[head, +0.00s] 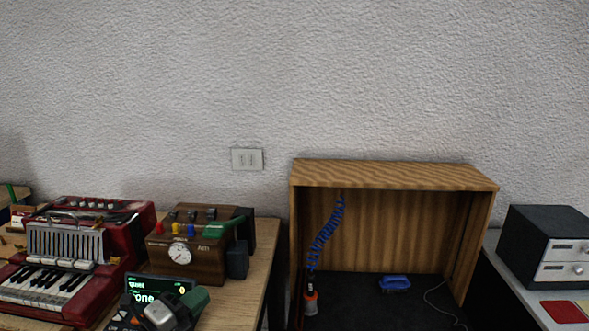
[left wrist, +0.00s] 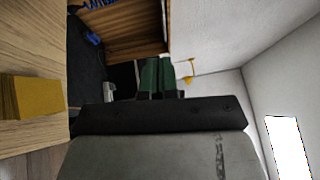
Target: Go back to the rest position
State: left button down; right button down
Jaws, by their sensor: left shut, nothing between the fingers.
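My left gripper (head: 185,307) is at the bottom of the head view, in front of a small black device with a lit display (head: 160,284). Its green fingers are together with nothing between them. In the left wrist view the green fingers (left wrist: 157,76) lie side by side, with a dark plate and the grey gripper body below them. My right gripper is not in view.
A red accordion (head: 67,255) and a wooden box with a dial (head: 187,262) stand at left. An open wooden booth (head: 395,178) holds a blue coiled hose (head: 327,232) and a blue item (head: 395,283).

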pick_arm(q)
jog(key=s+a+f+n+g+y, duration=0.2)
jog(key=s+f+n+y, duration=0.45)
jog(key=n, duration=0.45)
jog(key=s+a+f+n+g+y, duration=0.1)
jog(key=s+a+f+n+y, duration=0.3)
jog(key=s+n+y, duration=0.55)
jog(key=s+d+f+n+g+h, duration=0.25)
jog(key=s+f+g, duration=0.2)
jog(key=s, duration=0.35)
jog(key=s+d+f+n+g+h, duration=0.1)
jog(key=s+d+f+g+h, duration=0.2)
jog(key=s+g, duration=0.3)
jog(key=s+f+p, duration=0.3)
jog(key=f+p, duration=0.1)
jog(key=f, duration=2)
jog(key=s+a+f+p, duration=0.1)
jog(key=s+f, duration=0.4)
jog(key=s, duration=0.2)
jog(key=s+a+f+g+p, duration=0.1)
jog(key=s+a+f, duration=0.1)
jog(key=s+f, duration=0.4)
jog(key=shift+s+a+m+y+p, duration=0.2)
jog(key=shift+s+m+y+p, duration=0.15)
jog(key=shift+s, duration=0.85)
